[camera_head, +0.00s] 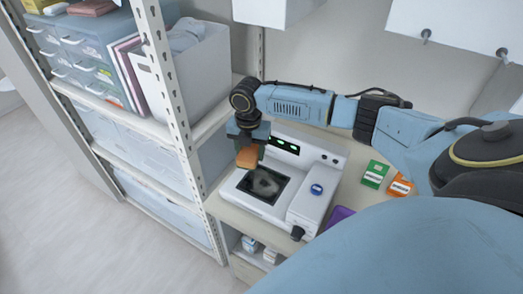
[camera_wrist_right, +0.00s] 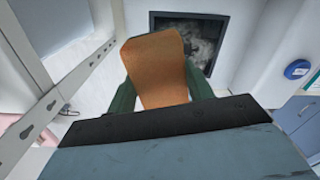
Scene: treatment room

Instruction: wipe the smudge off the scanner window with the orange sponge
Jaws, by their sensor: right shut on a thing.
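The white scanner (camera_head: 290,190) stands on the counter, with a dark square window (camera_head: 264,185) on its top. A pale grey smudge (camera_head: 266,188) covers much of the window's middle; it also shows in the right wrist view (camera_wrist_right: 205,48). My right gripper (camera_head: 248,148) is shut on the orange sponge (camera_head: 247,158). The sponge is above the back left part of the scanner, near the window's edge, and appears apart from the glass. In the right wrist view the sponge (camera_wrist_right: 157,70) sits between the green fingers and hides part of the window. My left gripper is not in view.
A green box (camera_head: 374,174) and an orange box (camera_head: 400,186) stand on the counter right of the scanner. A purple item (camera_head: 339,215) lies near the scanner's front right. A metal shelf post (camera_head: 166,75) and grey bin (camera_head: 190,70) stand close on the left.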

